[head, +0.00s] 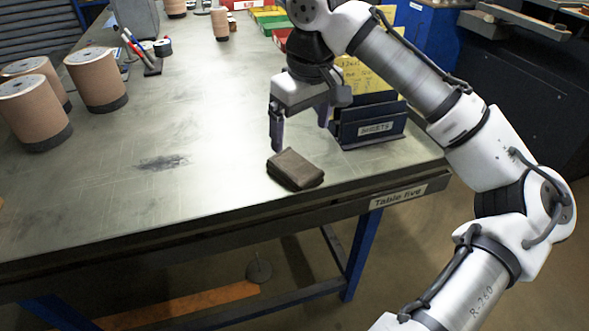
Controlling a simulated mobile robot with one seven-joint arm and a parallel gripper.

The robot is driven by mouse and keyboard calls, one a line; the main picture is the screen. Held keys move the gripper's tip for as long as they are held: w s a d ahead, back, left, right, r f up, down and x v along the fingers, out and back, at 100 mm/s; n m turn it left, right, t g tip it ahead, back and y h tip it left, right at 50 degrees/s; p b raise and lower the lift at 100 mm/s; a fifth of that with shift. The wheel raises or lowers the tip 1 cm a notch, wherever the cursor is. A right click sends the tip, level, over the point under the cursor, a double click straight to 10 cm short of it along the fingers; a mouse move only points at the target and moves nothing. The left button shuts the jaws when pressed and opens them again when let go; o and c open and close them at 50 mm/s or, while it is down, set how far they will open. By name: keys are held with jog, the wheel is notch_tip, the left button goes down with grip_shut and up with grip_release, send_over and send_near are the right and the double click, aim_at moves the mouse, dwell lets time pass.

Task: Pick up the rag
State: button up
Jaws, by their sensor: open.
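The rag (296,168) is a dark brown, folded cloth. It lies flat on the grey table (190,200), close to the front right edge. My gripper (300,138) points downward above and just behind the rag, with its two fingers apart. Nothing shows between the fingers. The fingertips look clear of the rag, though the exact height is hard to tell from this view. No part of the rag appears hidden by the gripper.
A blue holder (372,128) labelled "SHEETS" with yellow sheets stands right beside my gripper. Several brown cylinders (97,82) stand at the left. Coloured bins (270,18) and a pen stand (150,65) are farther back. The table's middle is clear.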

aim_at(295, 165)
notch_tip(295, 165, down, 3)
jog(key=shift+w+a+f, duration=0.15)
jog(key=shift+a+f, duration=0.25)
jog(key=shift+f, duration=1.1)
jog(key=shift+a+f, duration=0.2)
jog(key=shift+f, duration=1.1)
jog(key=c, duration=1.1)
